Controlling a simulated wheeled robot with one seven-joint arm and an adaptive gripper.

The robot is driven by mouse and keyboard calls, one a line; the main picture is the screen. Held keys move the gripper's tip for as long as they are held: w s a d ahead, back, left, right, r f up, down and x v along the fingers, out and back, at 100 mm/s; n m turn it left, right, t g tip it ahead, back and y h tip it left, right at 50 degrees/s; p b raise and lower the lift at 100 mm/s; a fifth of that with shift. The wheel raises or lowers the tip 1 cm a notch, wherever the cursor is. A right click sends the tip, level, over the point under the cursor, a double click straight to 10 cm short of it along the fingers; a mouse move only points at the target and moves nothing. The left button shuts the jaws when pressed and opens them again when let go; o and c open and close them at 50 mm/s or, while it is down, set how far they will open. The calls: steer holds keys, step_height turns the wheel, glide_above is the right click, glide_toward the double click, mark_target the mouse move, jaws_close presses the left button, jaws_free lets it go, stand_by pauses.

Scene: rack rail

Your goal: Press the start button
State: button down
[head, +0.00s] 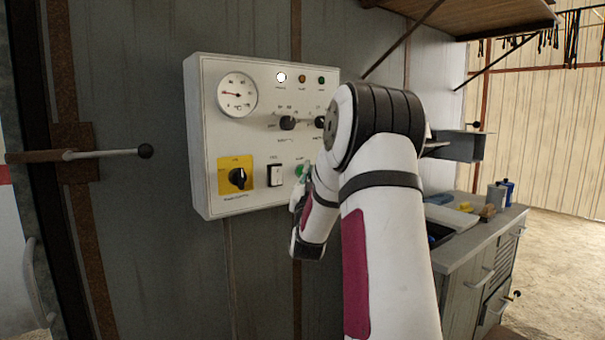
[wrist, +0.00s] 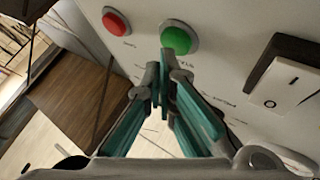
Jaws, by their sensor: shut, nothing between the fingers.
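The start button is a green round button (wrist: 178,39) on a white control panel (head: 258,130) fixed to the wall. In the head view the green button (head: 300,171) shows at the panel's lower right, partly covered by my arm. My gripper (wrist: 164,62) is shut and empty, its fingertips just below the green button in the wrist view. I cannot tell whether they touch it. In the head view the gripper is mostly hidden by my own arm.
A red button (wrist: 116,21) sits beside the green one. A white rocker switch (head: 275,175), a yellow-backed rotary switch (head: 237,177), a gauge (head: 237,94) and black knobs share the panel. A workbench (head: 470,240) stands at the right, below a wall shelf (head: 480,15).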

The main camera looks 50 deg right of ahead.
steer(key=shift+w+d+b, duration=0.1)
steer(key=shift+w+b, duration=0.25)
steer(key=shift+w, duration=0.05)
stand_by(0.4)
steer(key=shift+s, duration=0.15)
steer(key=shift+s+a, duration=0.2)
steer(key=shift+s, duration=0.5)
steer(key=s, duration=0.2)
steer(key=s+a+b, duration=0.1)
steer(key=s, duration=0.2)
steer(key=shift+a, duration=0.1)
stand_by(0.3)
steer(key=shift+w, duration=0.1)
stand_by(0.7)
